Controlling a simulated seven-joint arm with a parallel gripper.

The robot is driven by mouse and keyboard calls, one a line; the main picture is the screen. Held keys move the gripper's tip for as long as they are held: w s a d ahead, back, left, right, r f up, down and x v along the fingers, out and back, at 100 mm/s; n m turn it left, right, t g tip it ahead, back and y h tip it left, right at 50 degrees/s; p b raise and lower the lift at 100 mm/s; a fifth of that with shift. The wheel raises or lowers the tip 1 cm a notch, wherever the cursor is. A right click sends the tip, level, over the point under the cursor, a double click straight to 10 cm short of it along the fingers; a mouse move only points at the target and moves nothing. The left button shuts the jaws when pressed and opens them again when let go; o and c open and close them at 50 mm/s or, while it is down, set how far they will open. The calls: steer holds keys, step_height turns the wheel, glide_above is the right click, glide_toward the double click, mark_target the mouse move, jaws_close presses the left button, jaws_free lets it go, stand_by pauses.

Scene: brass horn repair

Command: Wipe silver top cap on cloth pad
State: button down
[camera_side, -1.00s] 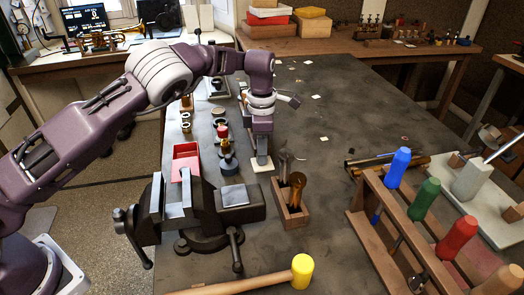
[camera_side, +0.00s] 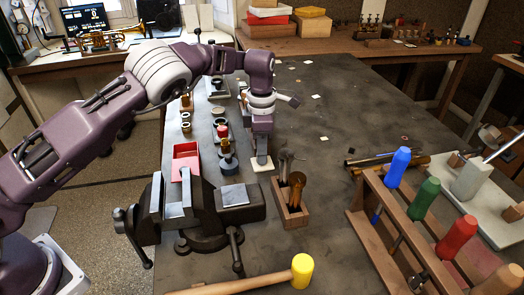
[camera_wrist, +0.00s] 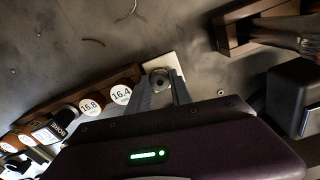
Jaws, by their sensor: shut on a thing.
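My gripper (camera_side: 262,160) points straight down over a small pale cloth pad (camera_side: 257,168) on the dark bench. In the wrist view, my gripper (camera_wrist: 161,88) is shut on the silver top cap (camera_wrist: 160,76), a small round metal piece between the fingertips. The cloth pad (camera_wrist: 166,60) shows just behind and around the cap, so the cap is at or very close above the pad. I cannot tell whether they touch. In the side view the cap is hidden by the fingers.
A row of labelled round parts (camera_wrist: 121,94) lies close beside the fingers. A wooden box of tools (camera_side: 291,214), a vise (camera_side: 200,218) and a red tray (camera_side: 186,158) stand near. A screwdriver rack (camera_side: 390,230) is at right. The bench beyond the pad is mostly clear.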

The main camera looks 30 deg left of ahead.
steer(key=shift+s+d, duration=0.25)
steer(key=shift+r, duration=2.5)
steer(key=s+a+r+m, duration=0.1)
steer(key=a+m, duration=0.1)
steer(key=m, duration=0.2)
steer(key=s+a+r+m, duration=0.1)
steer(key=s+a+m, duration=0.1)
steer(key=a+m, duration=0.1)
steer(key=s+a+r+m, duration=0.1)
steer(key=s+a+m, duration=0.1)
steer(key=a+m, duration=0.1)
steer(key=shift+s+m, duration=0.25)
steer(key=shift+m, duration=0.65)
steer(key=s+a+m, duration=0.1)
steer(key=s+m, duration=0.2)
steer(key=m, duration=0.1)
steer(key=s+a+m, duration=0.2)
steer(key=s+m, duration=0.1)
steer(key=m, duration=0.1)
steer(key=s+a+m, duration=0.1)
steer(key=s+m, duration=0.2)
steer(key=m, duration=0.1)
steer(key=shift+a+r, duration=0.2)
steer(key=shift+a, duration=0.15)
steer(key=shift+s+a+m, duration=0.1)
steer(key=shift+s+m, duration=0.25)
steer(key=shift+m, duration=0.25)
